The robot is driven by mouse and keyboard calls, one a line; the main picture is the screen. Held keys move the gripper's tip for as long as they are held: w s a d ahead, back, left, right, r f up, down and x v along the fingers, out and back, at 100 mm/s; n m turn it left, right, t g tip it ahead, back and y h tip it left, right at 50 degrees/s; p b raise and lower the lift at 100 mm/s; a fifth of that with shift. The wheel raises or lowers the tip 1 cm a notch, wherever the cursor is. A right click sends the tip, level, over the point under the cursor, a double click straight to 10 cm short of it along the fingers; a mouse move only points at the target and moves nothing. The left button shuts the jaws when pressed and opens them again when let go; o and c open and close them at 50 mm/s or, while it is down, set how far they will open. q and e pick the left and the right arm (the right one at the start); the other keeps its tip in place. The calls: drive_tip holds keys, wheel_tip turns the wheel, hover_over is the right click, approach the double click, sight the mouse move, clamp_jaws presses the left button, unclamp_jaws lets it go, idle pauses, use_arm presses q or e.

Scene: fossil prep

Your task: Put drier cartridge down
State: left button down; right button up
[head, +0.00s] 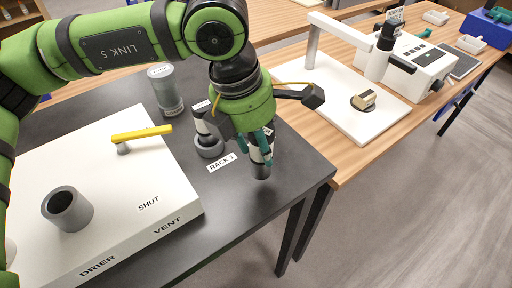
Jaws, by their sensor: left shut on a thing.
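My left gripper (255,147) is shut on the drier cartridge (261,170), with its teal fingers around it. The cartridge is roughly upright, with a grey lower end and a white, lettered upper part, partly hidden by the fingers. It is over the right part of the black table; I cannot tell whether its lower end touches the top. My right gripper is not in view.
The white drier box (105,165) has an open grey port (67,208) and a yellow handle (141,133). A clear grey canister (166,92) stands behind. The black table (235,205) is clear in front of the label. A wooden bench with instruments (420,65) is at right.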

sight(256, 158)
use_arm(q)
drive_tip(key=shift+w+a+f, duration=0.1)
drive_tip(key=shift+a+f, duration=0.05)
drive_tip(key=shift+a, duration=0.1)
drive_tip(key=p+x, duration=0.2)
drive_tip(key=x, duration=0.1)
drive_tip(key=shift+a, duration=0.3)
drive_tip(key=shift+f, duration=0.6)
drive_tip(key=shift+f+b, duration=0.2)
drive_tip(key=shift+b, duration=0.15)
drive_tip(key=c, duration=0.6)
unclamp_jaws()
drive_tip(key=shift+r, duration=0.1)
